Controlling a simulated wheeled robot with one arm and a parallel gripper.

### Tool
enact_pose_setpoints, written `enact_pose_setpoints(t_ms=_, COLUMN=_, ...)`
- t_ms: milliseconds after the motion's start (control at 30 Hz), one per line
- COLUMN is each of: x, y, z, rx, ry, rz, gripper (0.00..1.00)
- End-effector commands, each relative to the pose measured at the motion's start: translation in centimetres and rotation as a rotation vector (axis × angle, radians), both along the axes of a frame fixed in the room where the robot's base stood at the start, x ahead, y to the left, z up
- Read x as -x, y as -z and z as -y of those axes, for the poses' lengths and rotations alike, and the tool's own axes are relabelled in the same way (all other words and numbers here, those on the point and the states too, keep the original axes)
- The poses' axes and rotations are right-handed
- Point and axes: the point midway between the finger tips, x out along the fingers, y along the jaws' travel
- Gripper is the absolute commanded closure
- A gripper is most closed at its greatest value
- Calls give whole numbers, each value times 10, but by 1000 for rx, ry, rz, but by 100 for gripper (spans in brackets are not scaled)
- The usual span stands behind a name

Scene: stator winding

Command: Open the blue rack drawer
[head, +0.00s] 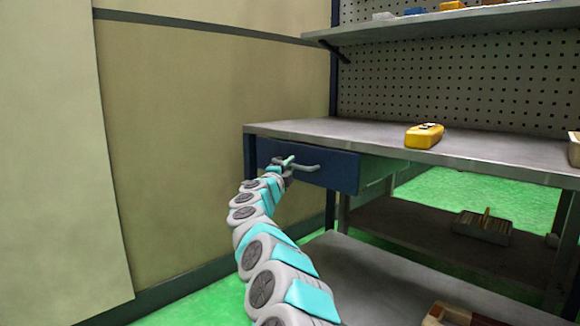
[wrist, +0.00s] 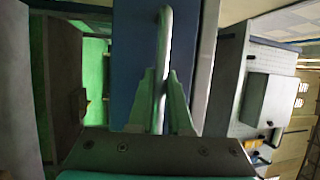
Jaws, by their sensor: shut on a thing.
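The blue rack drawer (head: 335,169) sits under the left end of the grey worktop, its front looking close to flush with the bench frame. A grey bar handle (head: 305,167) runs across its front. My gripper (head: 288,162) is at the left part of this handle. In the wrist view the blue drawer front (wrist: 133,60) fills the middle and the handle (wrist: 163,60) runs upright in the picture. The green fingers of my gripper (wrist: 162,100) are shut on the handle, one on each side. The inside of the drawer is hidden.
The worktop (head: 330,137) above the drawer carries a yellow device (head: 424,135). A lower shelf (head: 375,275) lies below, with a box (head: 455,315) at its front. A wall (head: 200,130) stands at left. Green floor shows beside my arm.

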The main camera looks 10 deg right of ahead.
Motion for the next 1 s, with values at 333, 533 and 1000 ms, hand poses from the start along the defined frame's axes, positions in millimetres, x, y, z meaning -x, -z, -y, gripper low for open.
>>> enact_pose_setpoints(t_ms=333, x=0, y=2, z=0, rx=-2, ry=0, rz=-3, gripper=100)
enact_pose_setpoints(t_ms=533, x=6, y=4, z=-8, rx=-2, ry=1, rz=-6, gripper=100)
enact_pose_setpoints(t_ms=1000, x=52, y=2, z=-74, rx=-2, ry=-4, rz=-5, gripper=100)
